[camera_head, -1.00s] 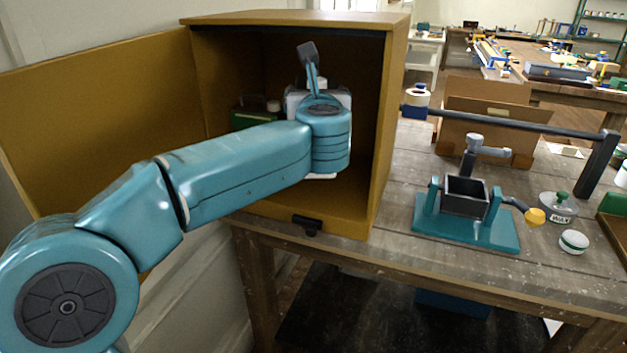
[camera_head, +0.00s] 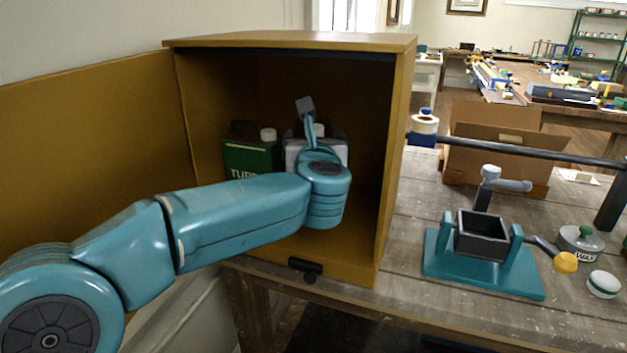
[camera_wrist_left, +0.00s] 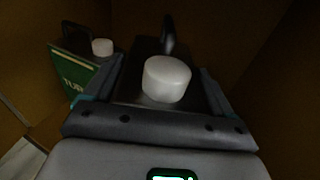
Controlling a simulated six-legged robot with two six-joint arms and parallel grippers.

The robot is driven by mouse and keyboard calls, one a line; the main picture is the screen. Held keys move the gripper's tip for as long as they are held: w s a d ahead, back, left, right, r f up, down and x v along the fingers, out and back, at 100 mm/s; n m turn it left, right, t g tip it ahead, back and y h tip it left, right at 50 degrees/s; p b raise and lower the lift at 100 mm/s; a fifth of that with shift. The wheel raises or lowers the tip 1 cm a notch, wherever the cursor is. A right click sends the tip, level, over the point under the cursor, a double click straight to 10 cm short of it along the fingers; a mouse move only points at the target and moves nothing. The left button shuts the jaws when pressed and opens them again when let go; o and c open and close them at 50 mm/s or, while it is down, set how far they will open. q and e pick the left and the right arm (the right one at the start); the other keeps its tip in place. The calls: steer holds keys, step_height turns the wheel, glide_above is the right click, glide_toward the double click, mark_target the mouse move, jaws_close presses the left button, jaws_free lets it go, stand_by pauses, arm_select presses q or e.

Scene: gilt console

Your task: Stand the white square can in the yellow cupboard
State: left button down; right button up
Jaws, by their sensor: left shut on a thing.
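The yellow cupboard (camera_head: 392,150) stands on the bench with its door (camera_head: 90,140) swung open to the left. My left arm reaches inside it. My left gripper (camera_head: 312,135) is shut on the white square can (camera_head: 295,150), which is upright beside a green can (camera_head: 250,157). The wrist partly hides the white can, and its base is hidden, so I cannot tell if it touches the cupboard floor. In the left wrist view the white can's round cap (camera_wrist_left: 166,78) shows between the fingers. The green can (camera_wrist_left: 75,75) is to its left. My right gripper is not in view.
To the cupboard's right on the bench are a teal clamp fixture (camera_head: 485,260), a wax tin (camera_head: 582,243), a white round tin (camera_head: 603,285) and an open cardboard box (camera_head: 495,160). A dark bar (camera_head: 520,148) crosses behind the fixture. The right part of the cupboard floor looks clear.

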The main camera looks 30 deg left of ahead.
arm_select(q)
step_height(320, 180, down, 5)
steer(key=shift+w+f+b, duration=0.1)
steer(key=shift+w+b, duration=0.05)
steer(key=shift+b, duration=0.3)
jaws_free()
steer(key=shift+f, duration=0.15)
steer(key=shift+d, duration=0.15)
steer(key=shift+r, duration=0.2)
